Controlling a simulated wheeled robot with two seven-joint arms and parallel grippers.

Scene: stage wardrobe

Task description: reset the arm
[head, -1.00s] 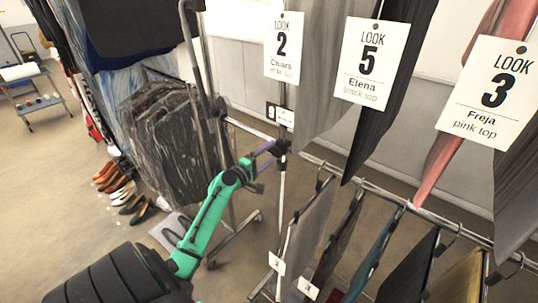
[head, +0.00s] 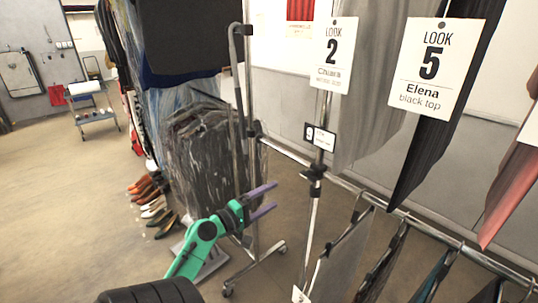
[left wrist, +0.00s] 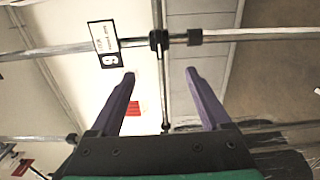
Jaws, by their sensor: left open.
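My left gripper (head: 273,198) is on my green arm in the lower middle of the head view. Its two purple fingers are spread and nothing is between them. It is left of the upright post of the clothes rack (head: 312,225), with a visible gap in the picture. In the left wrist view the open fingers (left wrist: 160,73) point toward a metal rail (left wrist: 235,35) with a black clamp. My right gripper is not in view.
Tagged garments hang at right, with a LOOK 2 card (head: 334,54) and a LOOK 5 card (head: 436,65). A dark bagged garment (head: 208,155) hangs behind my gripper. Several shoes (head: 150,200) stand on the floor at left. Open floor lies at lower left.

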